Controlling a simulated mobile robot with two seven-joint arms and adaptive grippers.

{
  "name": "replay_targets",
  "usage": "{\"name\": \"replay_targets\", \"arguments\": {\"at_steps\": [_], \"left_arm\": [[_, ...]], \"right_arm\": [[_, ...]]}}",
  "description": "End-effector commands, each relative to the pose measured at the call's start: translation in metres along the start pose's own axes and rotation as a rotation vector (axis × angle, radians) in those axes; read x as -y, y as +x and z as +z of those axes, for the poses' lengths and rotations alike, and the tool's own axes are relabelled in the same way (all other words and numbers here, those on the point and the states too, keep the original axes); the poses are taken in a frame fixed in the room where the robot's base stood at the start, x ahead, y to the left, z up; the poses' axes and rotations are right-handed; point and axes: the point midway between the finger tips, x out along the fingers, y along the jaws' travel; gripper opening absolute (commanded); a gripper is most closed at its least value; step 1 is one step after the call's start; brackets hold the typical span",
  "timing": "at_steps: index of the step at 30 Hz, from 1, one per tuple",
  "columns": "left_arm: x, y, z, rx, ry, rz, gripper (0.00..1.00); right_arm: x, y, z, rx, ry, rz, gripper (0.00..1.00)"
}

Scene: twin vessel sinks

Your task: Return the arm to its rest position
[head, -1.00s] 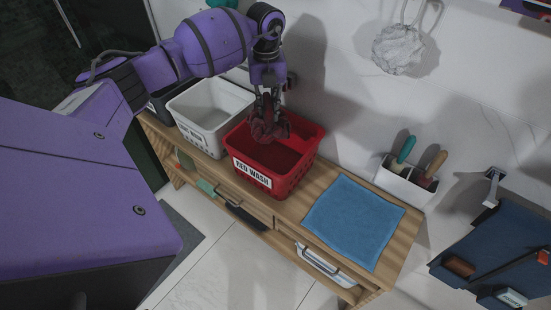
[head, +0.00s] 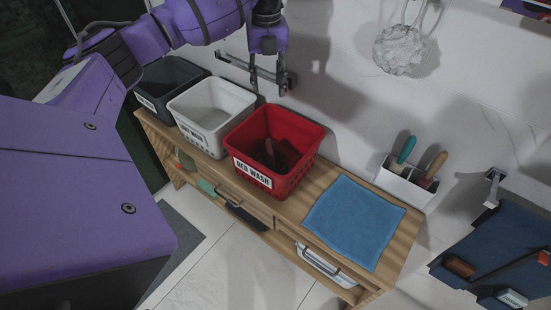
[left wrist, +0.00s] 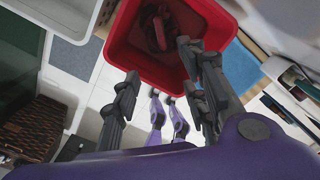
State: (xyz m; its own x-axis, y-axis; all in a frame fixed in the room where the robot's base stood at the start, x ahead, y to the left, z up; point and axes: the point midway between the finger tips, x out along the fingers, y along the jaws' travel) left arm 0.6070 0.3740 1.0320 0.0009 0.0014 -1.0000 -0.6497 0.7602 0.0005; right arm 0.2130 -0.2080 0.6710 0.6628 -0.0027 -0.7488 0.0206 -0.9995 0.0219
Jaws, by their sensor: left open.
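My left gripper (head: 268,80) is open and empty. In the head view it hangs above and behind the red basket (head: 252,178), which is labelled "RED WASH". Its fingers also show in the left wrist view (left wrist: 155,88), spread apart, with the red basket (left wrist: 125,50) beyond them. A dark red cloth-like item (head: 270,152) lies inside the red basket; it also shows in the left wrist view (left wrist: 160,30). My purple left arm comes in from the upper left. My right gripper is not in view.
A white basket (head: 190,132) and a dark grey basket (head: 150,104) stand left of the red one on the wooden bench (head: 404,238). A blue cloth (head: 355,220) lies to the right. A white holder (head: 405,184) with brushes stands near the wall. A wall bar (head: 235,66) is behind the baskets.

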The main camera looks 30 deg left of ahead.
Motion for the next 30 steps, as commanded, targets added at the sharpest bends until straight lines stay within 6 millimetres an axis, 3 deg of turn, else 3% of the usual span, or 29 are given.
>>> {"name": "replay_targets", "arguments": {"at_steps": [3,9,23,26,30], "left_arm": [[0.0,-0.02,0.001,0.002,0.0,-0.001,0.4],[0.0,-0.035,0.0,0.0,0.0,0.0,0.4],[0.001,-0.036,0.0,-0.001,0.002,-0.001,0.4],[0.007,-0.025,-0.008,-0.026,0.023,-0.021,0.4],[0.038,0.019,-0.049,-0.137,0.116,-0.135,0.4]], "right_arm": [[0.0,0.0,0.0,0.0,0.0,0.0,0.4],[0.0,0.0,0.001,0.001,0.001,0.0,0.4],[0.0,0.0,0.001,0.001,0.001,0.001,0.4],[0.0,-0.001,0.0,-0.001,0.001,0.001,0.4],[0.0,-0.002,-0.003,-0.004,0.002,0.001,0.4]]}}
